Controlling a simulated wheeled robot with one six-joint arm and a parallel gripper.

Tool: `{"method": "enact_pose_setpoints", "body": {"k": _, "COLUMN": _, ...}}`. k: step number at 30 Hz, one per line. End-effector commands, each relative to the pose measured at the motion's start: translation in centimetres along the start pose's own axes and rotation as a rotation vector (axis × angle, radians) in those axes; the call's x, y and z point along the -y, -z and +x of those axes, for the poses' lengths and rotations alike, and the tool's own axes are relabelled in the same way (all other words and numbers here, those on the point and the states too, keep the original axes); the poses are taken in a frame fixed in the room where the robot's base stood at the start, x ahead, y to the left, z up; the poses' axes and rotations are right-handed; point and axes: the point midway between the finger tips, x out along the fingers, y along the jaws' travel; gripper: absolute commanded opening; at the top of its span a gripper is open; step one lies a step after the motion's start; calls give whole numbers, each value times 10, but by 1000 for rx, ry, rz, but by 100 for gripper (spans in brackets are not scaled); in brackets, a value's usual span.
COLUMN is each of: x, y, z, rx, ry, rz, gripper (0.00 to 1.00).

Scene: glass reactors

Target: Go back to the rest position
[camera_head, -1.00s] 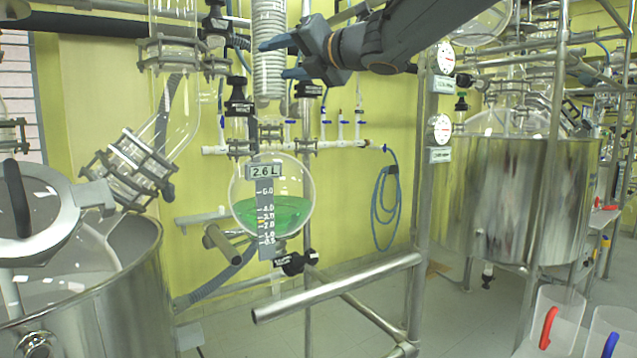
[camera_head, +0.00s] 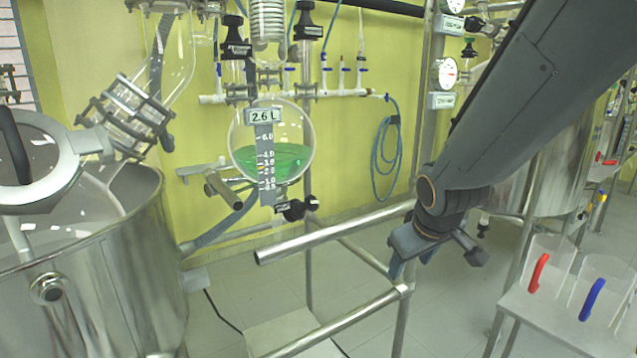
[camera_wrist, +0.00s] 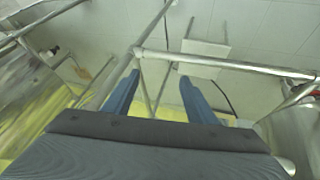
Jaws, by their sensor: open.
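My gripper (camera_head: 432,265) hangs at the lower right of the head view, pointing down, in front of the metal frame's upright. Its blue fingers are apart with nothing between them. In the wrist view the two fingers (camera_wrist: 158,97) are spread, with frame tubes and floor beyond them. A round glass flask (camera_head: 272,142) with green liquid, labelled 2.6 L, hangs left of the gripper and well apart from it.
Metal frame tubes (camera_head: 335,232) run close to the gripper's left. A steel vessel (camera_head: 110,290) stands at left, another behind my arm. Two clear pitchers with red (camera_head: 538,273) and blue (camera_head: 592,299) handles stand on a bench at right. A blue hose (camera_head: 377,160) hangs on the wall.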

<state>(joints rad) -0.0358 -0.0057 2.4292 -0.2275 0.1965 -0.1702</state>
Motion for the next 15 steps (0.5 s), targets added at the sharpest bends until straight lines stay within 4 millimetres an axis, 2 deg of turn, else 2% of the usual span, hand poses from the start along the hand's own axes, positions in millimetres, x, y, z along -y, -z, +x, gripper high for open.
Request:
{"method": "enact_pose_setpoints", "body": {"k": 1, "x": 8, "y": -26, "z": 3, "rx": 57, "ry": 21, "rz": 80, "gripper": 52}}
{"method": "enact_pose_setpoints", "body": {"k": 3, "x": 20, "y": -58, "z": 6, "rx": 133, "ry": 46, "rz": 191, "gripper": 52}}
{"method": "enact_pose_setpoints", "body": {"k": 8, "x": 50, "y": -123, "z": 3, "rx": 297, "ry": 90, "rz": 425, "gripper": 52}}
{"method": "enact_pose_setpoints", "body": {"k": 15, "x": 68, "y": -154, "z": 37, "rx": 408, "ry": 116, "rz": 421, "gripper": 52}}
